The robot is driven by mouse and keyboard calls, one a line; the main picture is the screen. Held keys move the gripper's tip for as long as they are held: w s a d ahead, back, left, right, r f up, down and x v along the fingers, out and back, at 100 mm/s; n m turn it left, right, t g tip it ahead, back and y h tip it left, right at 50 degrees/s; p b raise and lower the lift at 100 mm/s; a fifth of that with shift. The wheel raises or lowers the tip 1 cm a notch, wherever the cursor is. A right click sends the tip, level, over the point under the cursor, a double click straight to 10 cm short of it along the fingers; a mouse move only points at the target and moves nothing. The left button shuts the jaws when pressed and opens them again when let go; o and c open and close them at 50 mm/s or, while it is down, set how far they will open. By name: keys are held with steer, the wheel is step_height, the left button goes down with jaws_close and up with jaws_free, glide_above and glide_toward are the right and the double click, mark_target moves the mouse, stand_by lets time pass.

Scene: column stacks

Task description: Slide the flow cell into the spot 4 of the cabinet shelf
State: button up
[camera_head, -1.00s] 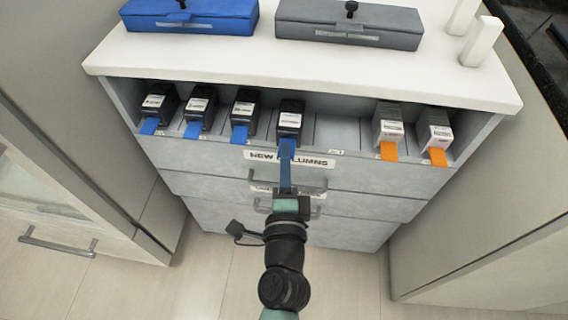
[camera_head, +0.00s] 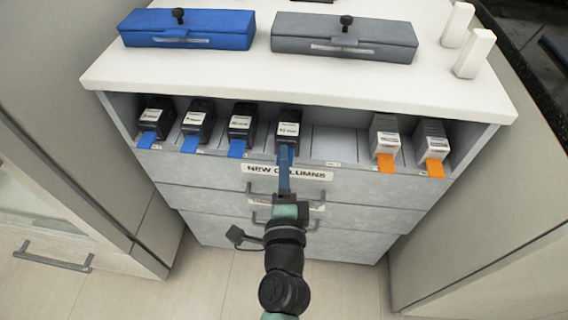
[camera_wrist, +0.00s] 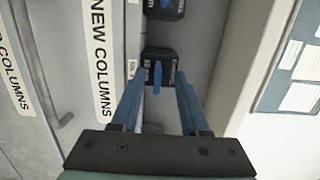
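The flow cell, a black block with a white label and a blue tab (camera_head: 289,129), sits in the fourth spot from the left of the cabinet shelf (camera_head: 335,141). In the wrist view its black end (camera_wrist: 158,58) faces me with the blue tab pointing out. My gripper (camera_wrist: 159,84) is in front of it, with blue fingers apart on either side of the tab and gaps between. In the head view the fingers hide part of the tab. How deep the cell sits is hard to tell.
A blue case (camera_head: 188,30) and grey case (camera_head: 345,38) lie on the white top. Drawer handles (camera_head: 290,218) lie below my gripper.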

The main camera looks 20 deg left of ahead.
steer(key=shift+f, duration=0.1)
steer(key=b+v, duration=0.4)
steer(key=v, duration=0.9)
